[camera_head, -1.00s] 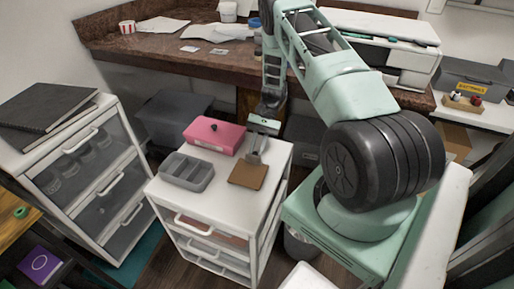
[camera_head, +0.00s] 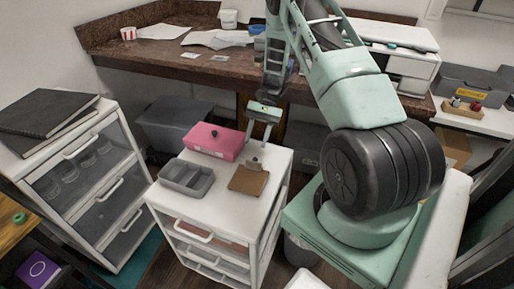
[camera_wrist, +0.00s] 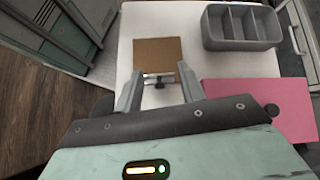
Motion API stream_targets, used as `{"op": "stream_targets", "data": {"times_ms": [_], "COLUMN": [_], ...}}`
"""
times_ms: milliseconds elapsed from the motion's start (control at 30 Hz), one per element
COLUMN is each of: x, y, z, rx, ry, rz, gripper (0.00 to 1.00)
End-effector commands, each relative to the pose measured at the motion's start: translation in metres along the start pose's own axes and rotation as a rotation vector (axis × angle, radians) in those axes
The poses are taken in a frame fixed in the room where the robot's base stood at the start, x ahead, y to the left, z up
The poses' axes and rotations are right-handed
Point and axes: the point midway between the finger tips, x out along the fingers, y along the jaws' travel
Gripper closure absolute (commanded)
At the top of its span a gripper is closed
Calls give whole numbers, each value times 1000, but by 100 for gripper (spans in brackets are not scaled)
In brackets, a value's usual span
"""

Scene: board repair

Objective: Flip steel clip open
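A small brown board (camera_head: 248,181) lies flat on the white drawer cabinet top, near its right edge. The steel clip (camera_head: 254,164) is at the board's far edge and seems to stand up a little; its exact angle is hard to tell. In the wrist view the brown board (camera_wrist: 158,52) lies beyond my fingers, with the clip (camera_wrist: 158,79) at its near edge, between the fingers in the picture. My gripper (camera_head: 259,143) is open and empty, above and behind the clip, apparently apart from it. Its two fingers show in the wrist view (camera_wrist: 160,73).
A grey compartment tray (camera_head: 187,179) and a pink box (camera_head: 213,141) with a dark knob share the white cabinet top (camera_head: 222,205). A brown worktop (camera_head: 170,65) with papers stands behind. Another drawer unit (camera_head: 92,175) is at left. The cabinet top's front is clear.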

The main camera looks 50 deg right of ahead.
Motion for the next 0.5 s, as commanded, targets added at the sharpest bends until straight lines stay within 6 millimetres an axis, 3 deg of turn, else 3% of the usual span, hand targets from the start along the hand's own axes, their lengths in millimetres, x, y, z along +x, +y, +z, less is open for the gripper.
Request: {"op": "stream_targets", "data": {"times_ms": [200, 500], "x": [-15, -16], "y": [-4, -4], "z": [17, 19], "rx": [0, 0], "ry": [0, -1], "rz": [1, 1], "gripper": [61, 61]}}
